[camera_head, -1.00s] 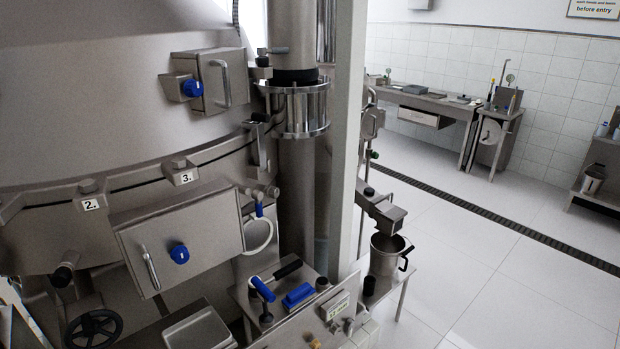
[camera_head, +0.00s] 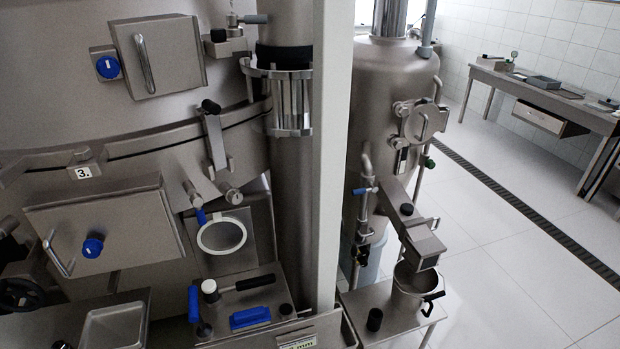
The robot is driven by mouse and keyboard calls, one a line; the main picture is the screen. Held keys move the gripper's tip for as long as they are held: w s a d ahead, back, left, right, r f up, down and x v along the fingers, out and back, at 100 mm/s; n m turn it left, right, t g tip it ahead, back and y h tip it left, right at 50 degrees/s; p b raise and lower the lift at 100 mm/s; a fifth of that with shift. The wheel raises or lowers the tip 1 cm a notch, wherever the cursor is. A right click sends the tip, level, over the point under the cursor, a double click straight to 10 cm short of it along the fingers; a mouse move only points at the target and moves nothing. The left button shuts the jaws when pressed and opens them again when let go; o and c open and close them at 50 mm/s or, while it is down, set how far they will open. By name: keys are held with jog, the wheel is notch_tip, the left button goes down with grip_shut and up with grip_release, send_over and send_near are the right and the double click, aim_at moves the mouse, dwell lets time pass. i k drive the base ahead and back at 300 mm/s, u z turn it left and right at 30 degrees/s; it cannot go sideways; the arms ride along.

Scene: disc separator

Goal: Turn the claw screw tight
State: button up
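A claw (camera_head: 84,168) with a plate marked "3." sits on the rim seam of the big steel separator (camera_head: 60,105), at the left of the head view. A small round screw head shows on top of it. I cannot tell how tight it is. Farther right on the same seam is a steel lever-like clamp (camera_head: 216,143) with a black knob at its top. Which of these is the task's claw screw is not clear. My gripper is not in view.
A steel box with a blue knob (camera_head: 93,246) juts out below the claw. A small bench (camera_head: 285,290) with a blue block (camera_head: 250,317) stands in front. A pale column (camera_head: 332,150) rises mid-view, with a tank (camera_head: 375,110) behind it. Floor (camera_head: 500,250) at right is open.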

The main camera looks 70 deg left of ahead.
aim_at(234, 196)
jog(key=i, duration=0.65)
jog(key=u, duration=4.65)
jog(key=i, duration=0.15)
jog(key=z, duration=1.3)
jog(key=i, duration=0.9)
jog(key=u, duration=0.15)
jog(key=k, duration=0.95)
jog(key=z, duration=0.2)
jog(key=i, duration=0.55)
jog(key=u, duration=0.05)
